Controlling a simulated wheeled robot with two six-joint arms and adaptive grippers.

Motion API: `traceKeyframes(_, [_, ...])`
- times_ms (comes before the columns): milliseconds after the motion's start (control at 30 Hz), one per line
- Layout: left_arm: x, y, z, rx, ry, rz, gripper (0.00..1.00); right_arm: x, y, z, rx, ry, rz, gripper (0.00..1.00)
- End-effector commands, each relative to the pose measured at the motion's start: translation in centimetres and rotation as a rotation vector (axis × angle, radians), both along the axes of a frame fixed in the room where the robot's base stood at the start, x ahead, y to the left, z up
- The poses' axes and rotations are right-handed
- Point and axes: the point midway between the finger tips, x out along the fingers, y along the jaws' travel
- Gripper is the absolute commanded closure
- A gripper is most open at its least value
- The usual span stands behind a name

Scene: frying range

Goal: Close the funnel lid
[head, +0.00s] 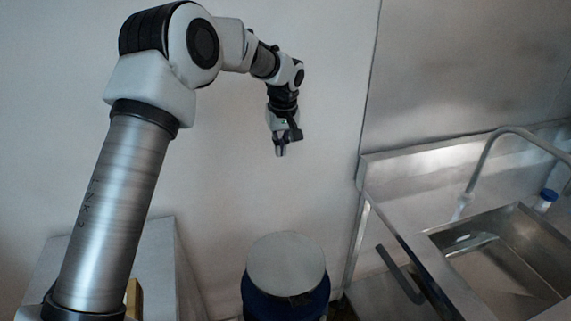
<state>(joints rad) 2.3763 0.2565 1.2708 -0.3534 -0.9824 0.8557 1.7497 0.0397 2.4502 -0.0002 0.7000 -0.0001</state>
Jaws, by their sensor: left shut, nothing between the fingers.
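A dark blue drum-like container (258,303) stands on the floor at the bottom middle. A flat, round, light grey disc (287,264) lies over its top and looks like the funnel lid. No funnel opening shows, and I cannot tell whether the lid is fully seated. My left gripper (281,153) is shut and empty. It points down and appears well above the disc in the picture, apart from it. My right gripper is not in view.
A steel sink (505,258) with a curved faucet (487,150) and a blue-capped bottle (546,199) is on the right. A dark bar handle (400,275) sticks out at the counter's front. A grey cabinet (158,265) stands at the left. A plain wall is behind.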

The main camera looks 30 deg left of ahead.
Motion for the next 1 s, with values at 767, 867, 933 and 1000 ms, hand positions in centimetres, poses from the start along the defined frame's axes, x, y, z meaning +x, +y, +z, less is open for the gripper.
traceKeyframes(767, [-1.3, -1.5, -11.0, -0.004, 0.003, -0.003, 1.0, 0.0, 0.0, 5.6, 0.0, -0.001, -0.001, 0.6])
traceKeyframes(867, [-1.4, -1.7, -11.3, -0.005, 0.0, -0.001, 1.0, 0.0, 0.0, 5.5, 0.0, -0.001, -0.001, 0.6])
traceKeyframes(933, [-1.4, -1.7, -11.4, -0.004, 0.0, -0.001, 1.0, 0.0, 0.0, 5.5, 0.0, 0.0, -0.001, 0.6])
traceKeyframes(1000, [-1.4, -1.7, -11.4, -0.005, 0.0, -0.001, 1.0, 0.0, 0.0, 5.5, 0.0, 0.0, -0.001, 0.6])
